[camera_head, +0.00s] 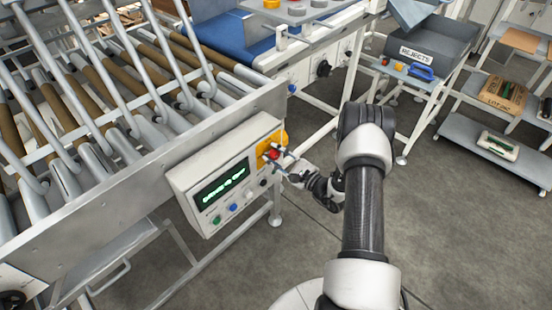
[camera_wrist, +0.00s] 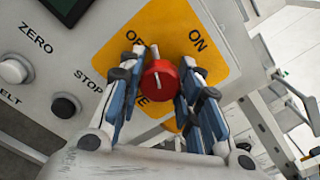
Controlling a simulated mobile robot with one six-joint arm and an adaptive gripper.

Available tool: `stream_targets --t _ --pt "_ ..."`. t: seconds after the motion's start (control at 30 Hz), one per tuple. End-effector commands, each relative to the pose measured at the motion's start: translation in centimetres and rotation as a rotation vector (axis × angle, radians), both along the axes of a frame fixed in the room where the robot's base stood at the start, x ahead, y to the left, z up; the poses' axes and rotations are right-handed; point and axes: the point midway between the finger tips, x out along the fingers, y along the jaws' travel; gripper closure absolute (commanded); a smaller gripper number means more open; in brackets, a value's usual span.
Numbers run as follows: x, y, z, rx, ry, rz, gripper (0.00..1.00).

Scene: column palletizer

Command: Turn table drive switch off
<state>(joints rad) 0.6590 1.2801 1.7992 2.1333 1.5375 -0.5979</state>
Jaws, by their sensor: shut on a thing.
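The table drive switch is a red round knob (camera_wrist: 160,80) with a pale pointer, on a yellow plate (camera_wrist: 177,25) lettered OFF and ON. The pointer is directed up and slightly left, close to the end of the OFF lettering, which a finger partly covers. In the head view the red knob (camera_head: 273,154) sits at the upper right of the white control box (camera_head: 195,177). My gripper (camera_wrist: 158,92) has one blue-grey finger on each side of the knob and is shut on it. It also shows in the head view (camera_head: 277,161), reaching in from the right.
A black STOP button (camera_wrist: 65,106) and a white ZERO button (camera_wrist: 14,70) lie left of the plate. A roller conveyor (camera_head: 95,110) stands behind the box. A REJECTS bin (camera_head: 428,48) is at the upper right. Floor is open at lower right.

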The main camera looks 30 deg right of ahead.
Motion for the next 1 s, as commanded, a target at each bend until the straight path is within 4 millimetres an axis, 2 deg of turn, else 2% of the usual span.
stream_targets --t 0.2,0.5,1.0 --pt "-0.01 0.0 -0.24 -0.181 -0.064 0.0 0.92" --pt "-0.01 0.01 -0.16 -0.363 -0.13 0.0 0.92" --pt "-0.03 0.01 -0.05 -0.459 -0.165 0.0 0.92"
